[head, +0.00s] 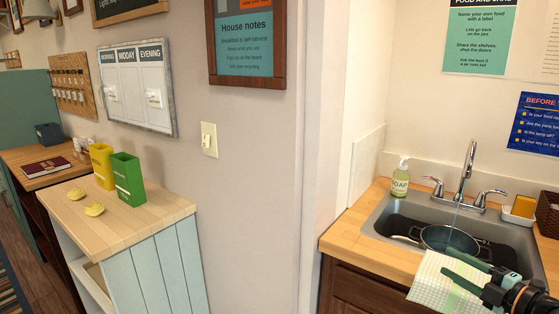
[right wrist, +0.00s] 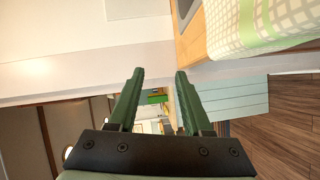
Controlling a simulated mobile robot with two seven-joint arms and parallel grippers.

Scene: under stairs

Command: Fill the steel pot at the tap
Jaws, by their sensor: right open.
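The steel pot (head: 436,236) sits in the sink basin under the tap (head: 467,170). A thin bluish line like a stream of water runs from the spout down to the pot. How full the pot is cannot be told. My right gripper (head: 443,262) is in front of the pot, over the checked cloth at the sink's front edge. In the right wrist view its green fingers (right wrist: 159,72) are apart with nothing between them. The pot does not show in the wrist view. My left gripper is not in view.
The sink (head: 375,222) is set in a wooden counter (head: 348,236). The checked cloth (head: 430,287) hangs over its front. A soap bottle (head: 400,180) stands at its back left, a yellow sponge (head: 523,207) at its back right. A wooden-topped cabinet (head: 150,217) stands left.

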